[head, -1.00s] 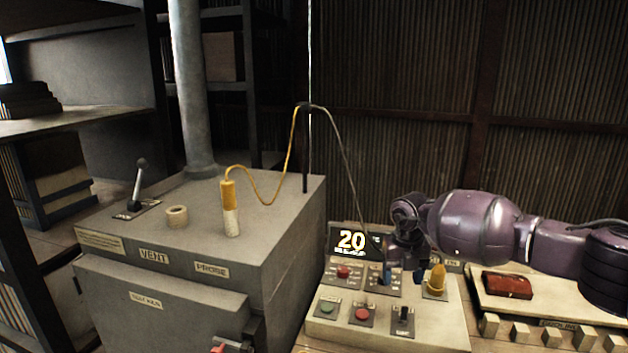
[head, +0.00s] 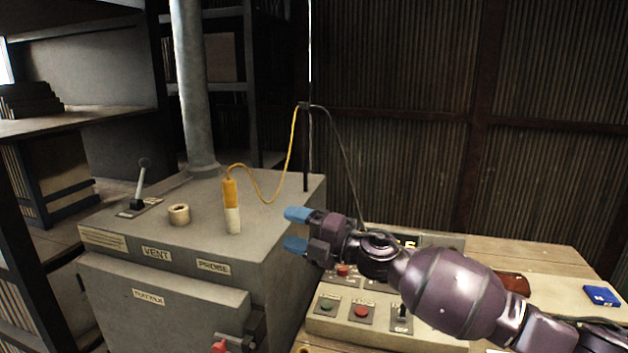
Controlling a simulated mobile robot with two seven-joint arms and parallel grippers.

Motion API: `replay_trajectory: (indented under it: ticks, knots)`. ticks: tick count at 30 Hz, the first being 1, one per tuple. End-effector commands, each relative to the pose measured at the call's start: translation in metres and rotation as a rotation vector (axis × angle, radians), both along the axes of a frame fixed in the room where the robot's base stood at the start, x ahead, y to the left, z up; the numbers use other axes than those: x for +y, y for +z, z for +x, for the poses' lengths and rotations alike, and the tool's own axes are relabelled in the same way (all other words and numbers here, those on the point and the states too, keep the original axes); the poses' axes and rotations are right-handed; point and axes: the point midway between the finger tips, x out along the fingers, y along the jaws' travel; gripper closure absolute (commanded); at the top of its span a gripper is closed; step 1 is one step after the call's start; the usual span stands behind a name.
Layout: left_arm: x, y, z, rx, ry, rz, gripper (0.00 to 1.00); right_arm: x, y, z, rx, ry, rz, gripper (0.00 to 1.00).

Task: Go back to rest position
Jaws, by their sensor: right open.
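My right gripper (head: 297,229) has blue fingertips that stand apart with nothing between them. It points left, in front of the right side of the grey furnace-like cabinet (head: 290,225) and above the left part of the control panel (head: 322,325). My purple right arm comes in from the lower right. It hides most of the panel's display, its knob and its yellow part. My left gripper is out of view.
On the cabinet top stand a yellow and white probe (head: 232,208) with a cable, a vent lever (head: 139,185) and a small ring (head: 179,214). Panel buttons, green (head: 327,306) and red (head: 361,312), lie below my arm. A blue object (head: 602,295) lies at right.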

Motion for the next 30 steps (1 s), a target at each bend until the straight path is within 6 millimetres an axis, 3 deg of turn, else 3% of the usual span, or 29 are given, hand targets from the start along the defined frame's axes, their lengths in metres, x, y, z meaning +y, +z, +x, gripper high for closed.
replay_trajectory:
  ticks: [8, 17, 23, 30]
  knots:
    - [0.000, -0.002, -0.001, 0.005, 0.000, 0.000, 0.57, -0.045, -0.031, -0.012, 0.319, -0.247, 0.375, 0.37]
    - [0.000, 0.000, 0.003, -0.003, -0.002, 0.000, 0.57, -0.116, -0.102, -0.037, 0.672, -0.496, 0.644, 0.37]
    - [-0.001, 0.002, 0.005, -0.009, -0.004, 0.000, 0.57, -0.165, -0.159, -0.070, 0.887, -0.644, 0.787, 0.37]
    - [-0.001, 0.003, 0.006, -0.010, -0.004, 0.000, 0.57, -0.223, -0.226, -0.127, 1.090, -0.807, 0.945, 0.37]
